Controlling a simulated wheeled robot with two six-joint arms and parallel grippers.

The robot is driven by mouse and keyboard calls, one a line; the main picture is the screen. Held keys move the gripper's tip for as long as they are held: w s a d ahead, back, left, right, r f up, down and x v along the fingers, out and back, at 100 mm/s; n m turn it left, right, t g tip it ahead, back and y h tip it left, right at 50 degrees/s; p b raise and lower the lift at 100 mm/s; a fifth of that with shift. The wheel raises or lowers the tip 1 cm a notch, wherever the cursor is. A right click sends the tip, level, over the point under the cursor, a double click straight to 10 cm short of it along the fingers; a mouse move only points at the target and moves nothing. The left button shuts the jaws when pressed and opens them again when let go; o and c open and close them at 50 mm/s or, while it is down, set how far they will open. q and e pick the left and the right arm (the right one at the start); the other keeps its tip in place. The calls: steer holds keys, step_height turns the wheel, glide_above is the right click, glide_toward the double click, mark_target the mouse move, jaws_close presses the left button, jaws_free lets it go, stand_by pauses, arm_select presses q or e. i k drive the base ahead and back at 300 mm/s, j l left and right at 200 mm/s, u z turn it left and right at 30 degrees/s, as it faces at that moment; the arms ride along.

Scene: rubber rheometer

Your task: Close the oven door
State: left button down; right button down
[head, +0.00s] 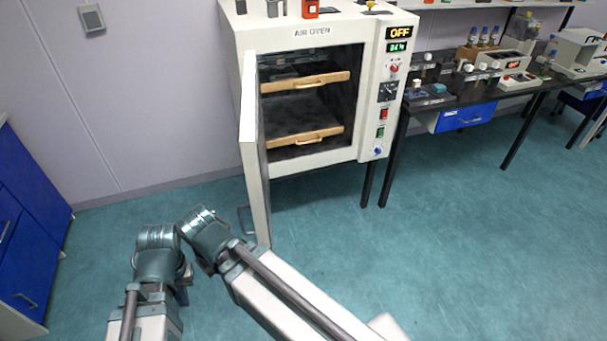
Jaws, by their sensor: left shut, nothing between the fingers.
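The white air oven (312,32) stands against the wall in the upper middle of the head view. Its door (254,165) is wide open, hinged on the left and swung out toward me, so it shows nearly edge-on. The door's handle (244,218) shows low on its outer, left side. My left gripper (183,289) is shut and empty. It is mostly hidden by my arm, low and to the left of the door. I cannot tell its exact distance from the door. My right gripper is not in view.
Two shelves with wooden front bars (305,82) are inside the oven. Blue cabinets (25,235) stand at the left. A dark bench (470,95) with instruments and bottles is right of the oven. The teal floor (440,230) is clear at the right.

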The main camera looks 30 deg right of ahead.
mark_target(252, 138)
steer(key=i+j+z, duration=0.1)
steer(key=j+z, duration=1.2)
steer(key=i+j+u, duration=0.1)
steer(key=j+u, duration=0.2)
steer(key=j, duration=0.35)
